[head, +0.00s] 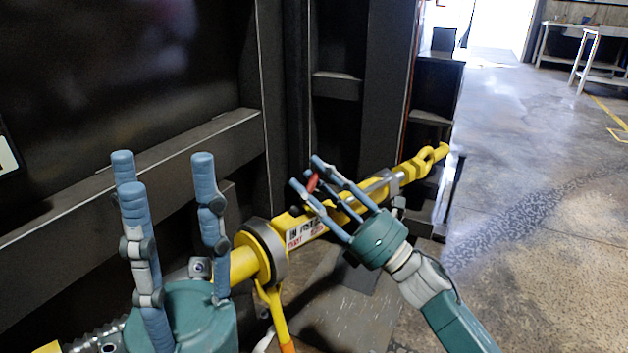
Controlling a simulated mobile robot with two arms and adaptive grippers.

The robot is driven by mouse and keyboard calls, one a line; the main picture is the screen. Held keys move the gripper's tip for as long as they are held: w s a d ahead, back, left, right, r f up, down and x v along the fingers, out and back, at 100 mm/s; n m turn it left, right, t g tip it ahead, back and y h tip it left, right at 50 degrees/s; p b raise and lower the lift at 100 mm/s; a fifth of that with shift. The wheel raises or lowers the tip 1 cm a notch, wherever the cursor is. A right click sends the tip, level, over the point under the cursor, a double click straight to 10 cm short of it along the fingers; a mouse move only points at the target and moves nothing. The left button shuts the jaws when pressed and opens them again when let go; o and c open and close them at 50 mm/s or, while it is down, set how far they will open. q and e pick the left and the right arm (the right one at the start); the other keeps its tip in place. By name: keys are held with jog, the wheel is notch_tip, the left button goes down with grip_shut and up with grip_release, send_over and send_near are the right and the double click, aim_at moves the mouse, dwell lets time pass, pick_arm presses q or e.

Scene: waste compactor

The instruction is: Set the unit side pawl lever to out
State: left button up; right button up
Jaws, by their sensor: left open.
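A yellow ratchet bar (345,215) with a grey collar (264,250) runs up to the right along the dark unit. A small red lever (312,184) stands out from it and looks like the pawl lever; its lower part is hidden by blue fingers. My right gripper (306,173) is at the bar, with its fingers on both sides of the red lever. Whether they touch or grip it is not clear. My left gripper (164,172) is open and empty, fingers pointing up, left of the collar and close in the picture.
A yellow handle with an orange end (278,318) hangs below the collar. The dark unit wall with a grey horizontal beam (200,148) fills the left. Open concrete floor (540,200) lies to the right. A workbench (590,45) stands far back.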

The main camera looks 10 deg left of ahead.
jog(key=v, duration=1.2)
